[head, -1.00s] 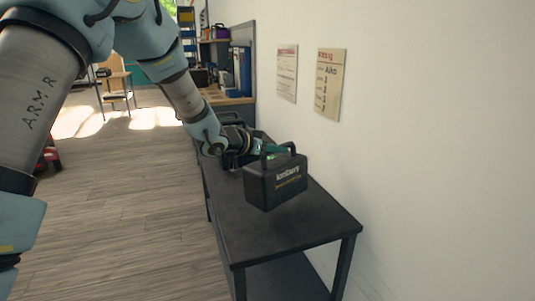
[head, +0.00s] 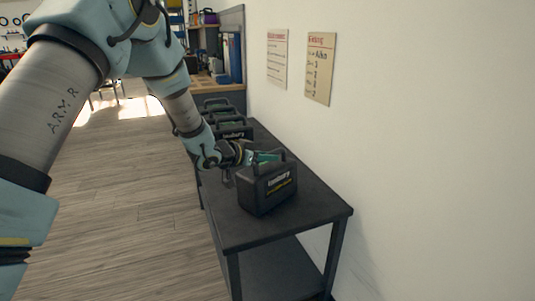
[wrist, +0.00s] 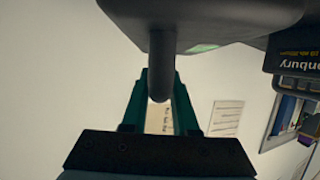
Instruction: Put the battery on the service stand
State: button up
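The battery (head: 268,190) is a black case with a top handle and a white and yellow label. It is upright over the near half of a dark bench (head: 290,225); I cannot tell if its base touches the top. My gripper (head: 266,157) reaches it from the left, with green fingers at the handle. In the wrist view the fingers close on either side of the dark handle bar (wrist: 161,65), so my gripper (wrist: 160,85) looks shut on it. I cannot pick out the service stand in these frames.
Several similar batteries (head: 232,131) stand in a row behind on the same bench; one shows its label in the wrist view (wrist: 297,58). A plain wall with two posters (head: 320,69) runs along the right. The bench's near end and the floor (head: 130,200) at left are clear.

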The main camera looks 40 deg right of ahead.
jog(key=o, duration=0.4)
jog(key=shift+w, duration=0.1)
jog(key=shift+a, duration=0.1)
jog(key=v, duration=1.2)
jog(key=w+a+n+t+y, duration=0.2)
jog(key=w+a+n+y, duration=0.15)
jog(key=a, duration=0.55)
jog(key=w+a+n+t+y, duration=0.2)
jog(key=w+a, duration=0.3)
jog(key=a, duration=0.4)
jog(key=w+a+n+t+y, duration=0.3)
jog(key=w+a, duration=0.2)
jog(key=a, duration=0.4)
jog(key=s+a+n+g+y, duration=0.1)
jog(key=s+a+n, duration=0.1)
jog(key=s+a, duration=0.3)
jog(key=s+a+f+n+g+y, duration=0.1)
jog(key=s+a+n+g+y, duration=0.1)
jog(key=a, duration=0.6)
jog(key=s+a+n+g+y, duration=0.2)
jog(key=s+a+n, duration=0.1)
jog(key=s+a, duration=0.4)
jog(key=shift+s+f+n, duration=0.2)
jog(key=shift+s+n, duration=0.1)
jog(key=shift+n, duration=0.05)
